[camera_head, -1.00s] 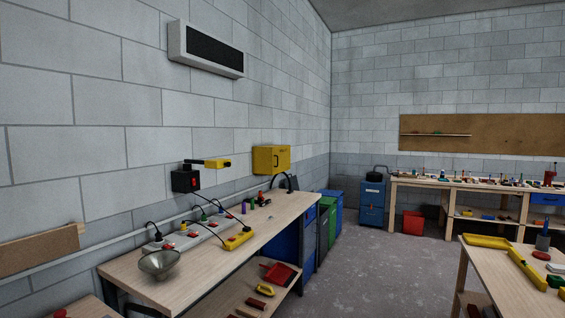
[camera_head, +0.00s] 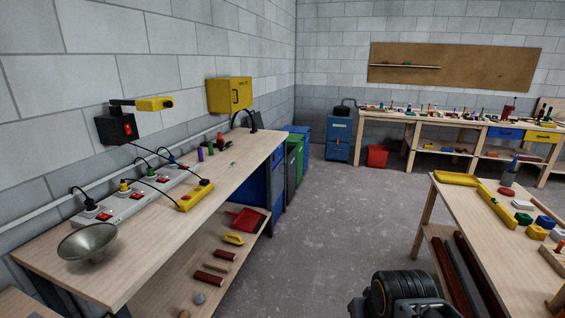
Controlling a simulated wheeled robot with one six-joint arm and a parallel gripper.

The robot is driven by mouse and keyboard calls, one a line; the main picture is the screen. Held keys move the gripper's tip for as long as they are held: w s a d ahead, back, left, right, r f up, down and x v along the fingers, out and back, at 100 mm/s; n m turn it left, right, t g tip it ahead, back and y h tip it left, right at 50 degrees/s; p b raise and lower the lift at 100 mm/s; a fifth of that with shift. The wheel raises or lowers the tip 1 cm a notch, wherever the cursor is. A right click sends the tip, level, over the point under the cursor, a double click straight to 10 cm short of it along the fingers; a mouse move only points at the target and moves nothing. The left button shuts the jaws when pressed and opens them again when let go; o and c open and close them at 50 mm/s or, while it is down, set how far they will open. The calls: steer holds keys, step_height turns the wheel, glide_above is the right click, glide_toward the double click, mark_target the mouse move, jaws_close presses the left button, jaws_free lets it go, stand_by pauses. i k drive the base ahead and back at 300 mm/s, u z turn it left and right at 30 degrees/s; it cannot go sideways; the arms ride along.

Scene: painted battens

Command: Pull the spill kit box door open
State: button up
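A yellow box (camera_head: 229,94), which looks like the spill kit box, is mounted on the left wall above the far end of the long workbench. Its door appears shut, and a small dark handle shows on the front. The box is small in the picture, so any lettering cannot be read. A black, rounded part that looks like my own arm shows at the bottom edge, right of centre, far from the box. No gripper fingers show.
The long workbench (camera_head: 150,232) runs along the left wall below the box, with a metal bowl (camera_head: 87,242) and power strips (camera_head: 125,205). Blue and green cabinets stand past its far end. Another bench (camera_head: 470,200) stands at right. The grey floor (camera_head: 330,230) between is clear.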

mark_target(241, 93)
steer(key=z, duration=0.35)
steer(key=i, duration=3.95)
steer(key=u, duration=1.7)
steer(key=i, duration=1.2)
steer(key=u, duration=0.75)
